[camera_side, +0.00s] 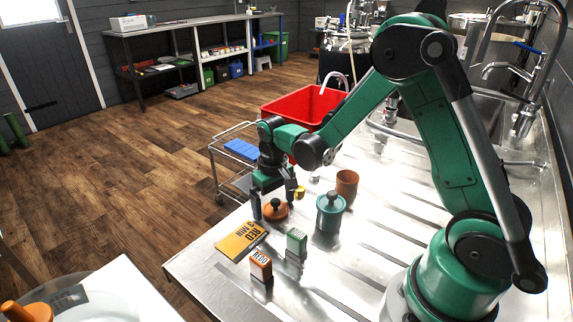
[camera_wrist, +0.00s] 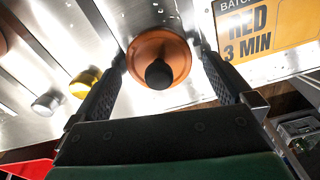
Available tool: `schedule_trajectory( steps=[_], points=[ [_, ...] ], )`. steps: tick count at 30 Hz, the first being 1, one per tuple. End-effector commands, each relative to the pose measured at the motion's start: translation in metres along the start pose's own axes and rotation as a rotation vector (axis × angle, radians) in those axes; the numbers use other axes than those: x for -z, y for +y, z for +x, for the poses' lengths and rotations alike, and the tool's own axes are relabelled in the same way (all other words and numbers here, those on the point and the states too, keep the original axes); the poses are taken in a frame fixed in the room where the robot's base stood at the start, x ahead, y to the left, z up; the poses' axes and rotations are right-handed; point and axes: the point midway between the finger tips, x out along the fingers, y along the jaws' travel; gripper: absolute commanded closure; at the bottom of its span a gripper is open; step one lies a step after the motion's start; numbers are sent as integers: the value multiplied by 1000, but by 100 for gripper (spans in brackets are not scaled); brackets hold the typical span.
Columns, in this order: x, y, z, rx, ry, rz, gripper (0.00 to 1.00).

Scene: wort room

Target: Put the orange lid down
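The orange lid (camera_side: 276,211) with a dark knob is at the near left part of the steel counter, beside the yellow-orange card. It appears to rest on the counter. In the wrist view the lid (camera_wrist: 145,52) shows between the two fingers, knob toward the camera. My gripper (camera_side: 273,204) is low over the counter with a finger on either side of the lid. In the wrist view my gripper (camera_wrist: 162,55) looks open, with narrow gaps between fingertips and lid rim. The card reading "RED 3 MIN" (camera_side: 241,241) lies flat; it also shows in the wrist view (camera_wrist: 268,30).
A teal lidded pot (camera_side: 329,216) and a brown cup (camera_side: 347,184) stand right of the lid. A green block (camera_side: 296,243) and an orange block (camera_side: 261,266) stand nearer. A small yellow item (camera_side: 299,193) sits close behind. A red tub (camera_side: 300,103) is farther back.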

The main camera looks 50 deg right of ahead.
Motion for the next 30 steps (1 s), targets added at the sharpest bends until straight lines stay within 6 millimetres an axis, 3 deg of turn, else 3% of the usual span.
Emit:
schedule_trajectory(
  steps=[10,24,30],
  points=[
    [0,0,-13,0,0,0,0],
    [0,0,-100,0,0,0,0],
    [0,0,-119,0,0,0,0]
  ],
)
